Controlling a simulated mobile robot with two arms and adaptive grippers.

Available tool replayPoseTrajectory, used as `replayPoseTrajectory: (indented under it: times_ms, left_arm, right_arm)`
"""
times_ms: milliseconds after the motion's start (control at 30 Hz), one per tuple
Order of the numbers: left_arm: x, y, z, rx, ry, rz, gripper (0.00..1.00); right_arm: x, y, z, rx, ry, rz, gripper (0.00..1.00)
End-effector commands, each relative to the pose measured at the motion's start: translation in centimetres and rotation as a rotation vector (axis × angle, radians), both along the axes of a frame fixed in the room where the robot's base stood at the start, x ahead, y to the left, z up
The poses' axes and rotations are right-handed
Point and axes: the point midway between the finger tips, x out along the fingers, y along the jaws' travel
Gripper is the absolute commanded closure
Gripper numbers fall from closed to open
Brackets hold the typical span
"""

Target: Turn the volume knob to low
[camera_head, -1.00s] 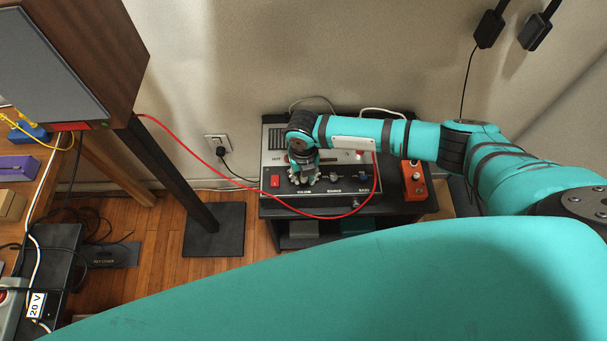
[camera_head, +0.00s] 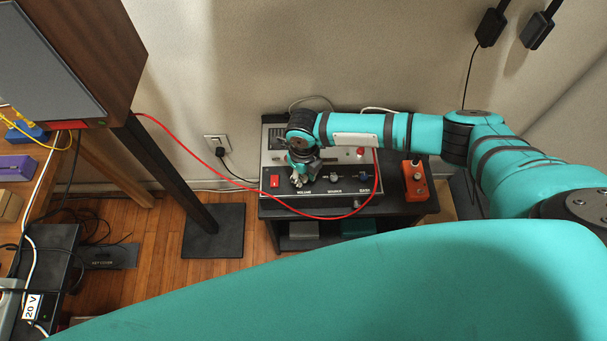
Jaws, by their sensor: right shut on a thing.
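The amplifier-like unit (camera_head: 273,158) with a grey and black control panel stands on a black stand against the wall. My right gripper (camera_head: 303,180) reaches down onto the left part of its panel, above a label that seems to read VOLUME. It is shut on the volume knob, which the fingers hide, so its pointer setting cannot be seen. A middle knob (camera_head: 335,178) and a right blue knob (camera_head: 363,177) sit to the right of the gripper. A red switch (camera_head: 274,182) is to its left. My left gripper is not in view.
A red cable (camera_head: 320,217) loops in front of the unit's face. An orange box (camera_head: 416,183) with a knob stands to the right. The black stand (camera_head: 405,208) carries both. A dark metal post (camera_head: 170,175) and wooden cabinet (camera_head: 110,45) are at left.

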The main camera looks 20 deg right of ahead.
Motion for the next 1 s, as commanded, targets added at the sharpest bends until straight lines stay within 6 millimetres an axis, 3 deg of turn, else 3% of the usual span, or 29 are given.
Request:
replayPoseTrajectory:
  times_ms: [367, 400, 567, 867, 1000]
  left_arm:
    - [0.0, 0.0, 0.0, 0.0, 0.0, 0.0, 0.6]
    - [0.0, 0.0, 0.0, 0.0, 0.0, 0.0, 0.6]
    - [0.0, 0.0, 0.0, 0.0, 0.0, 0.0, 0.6]
    - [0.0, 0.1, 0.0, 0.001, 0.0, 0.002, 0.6]
    - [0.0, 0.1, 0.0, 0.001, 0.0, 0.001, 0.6]
  right_arm:
    - [0.1, -0.1, 0.0, -0.003, -0.001, 0.004, 1.0]
    - [0.1, -0.1, 0.0, -0.003, -0.001, 0.004, 0.72]
    - [0.1, -0.1, 0.0, -0.002, -0.001, 0.003, 0.53]
    - [0.1, 0.0, 0.3, 0.0, -0.001, 0.003, 0.53]
    - [0.2, 0.0, 1.9, 0.001, -0.004, 0.004, 0.53]
